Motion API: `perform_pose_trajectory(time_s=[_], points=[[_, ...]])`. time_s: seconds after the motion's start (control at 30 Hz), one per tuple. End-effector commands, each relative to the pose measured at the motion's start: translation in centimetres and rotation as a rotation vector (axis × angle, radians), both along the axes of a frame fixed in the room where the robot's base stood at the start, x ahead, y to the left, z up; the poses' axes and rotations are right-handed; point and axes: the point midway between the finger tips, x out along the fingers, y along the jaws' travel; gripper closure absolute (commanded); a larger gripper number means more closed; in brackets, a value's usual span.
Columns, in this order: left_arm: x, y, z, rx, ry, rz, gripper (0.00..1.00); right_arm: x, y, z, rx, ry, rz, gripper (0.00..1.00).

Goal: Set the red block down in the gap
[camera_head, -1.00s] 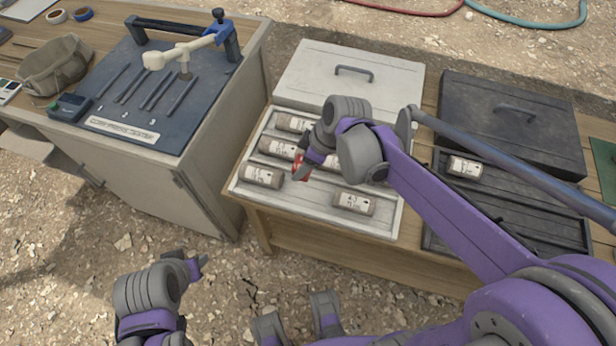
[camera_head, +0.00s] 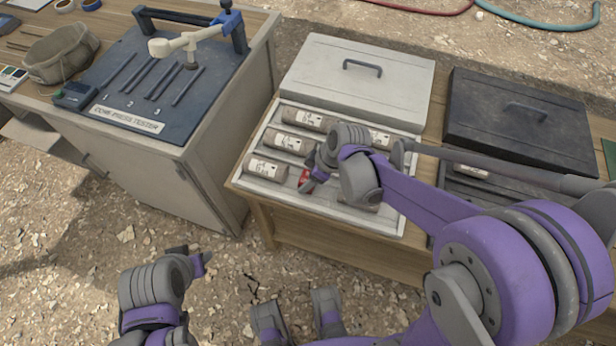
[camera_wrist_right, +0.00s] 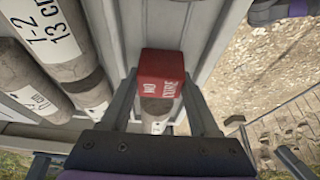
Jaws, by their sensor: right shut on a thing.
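The red block (camera_wrist_right: 160,75), with white lettering on one side, is held between the fingers of my right gripper (camera_wrist_right: 165,95). In the head view only a small part of the red block (camera_head: 304,177) shows at the fingertips of my right gripper (camera_head: 306,183), over the front row of the white core tray (camera_head: 238,178). The gap lies in that row, right of a labelled core (camera_head: 264,168); another core is mostly hidden behind my right wrist. I cannot tell whether the block touches the tray floor. My left gripper (camera_head: 195,255) is low at the left, away from the tray, its jaws unclear.
The white tray's lid (camera_head: 330,88) stands open behind it. A dark tray with its lid (camera_head: 520,120) is to the right. The press tester board (camera_head: 150,115) sits on a cabinet at the left. Several cores lie in the white tray's back rows.

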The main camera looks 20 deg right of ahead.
Motion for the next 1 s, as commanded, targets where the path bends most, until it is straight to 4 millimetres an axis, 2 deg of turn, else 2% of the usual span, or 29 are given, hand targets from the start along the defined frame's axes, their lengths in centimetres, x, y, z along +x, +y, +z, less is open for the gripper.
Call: perform_pose_trajectory(time_s=[0.07,0.1,0.17,0.47,0.57,0.67,1.0], points=[[0.0,0.0,-0.3,0.000,0.001,0.000,0.55,0.0,0.0,-0.3,0.000,0.000,0.000,1.00],[0.0,0.0,-0.3,0.000,0.001,0.000,0.55,0.0,0.0,-0.4,0.000,0.000,0.000,0.37],[0.0,0.0,-0.2,0.000,0.001,0.000,0.55,0.0,0.0,-0.3,0.000,0.000,0.000,0.26],[0.0,0.0,-0.1,0.000,0.000,0.000,0.55,0.0,0.0,-0.2,0.000,0.000,0.000,0.26],[0.0,0.0,0.2,0.000,-0.001,0.000,0.55,-0.1,-0.1,0.4,0.000,0.000,-0.001,0.26],[0.0,0.0,0.5,0.000,-0.002,0.000,0.55,-0.4,-0.6,1.8,0.000,0.000,-0.001,0.26],[0.2,0.0,1.9,0.000,-0.006,0.000,0.55,-2.0,-2.9,8.5,0.000,0.000,-0.002,0.26]])
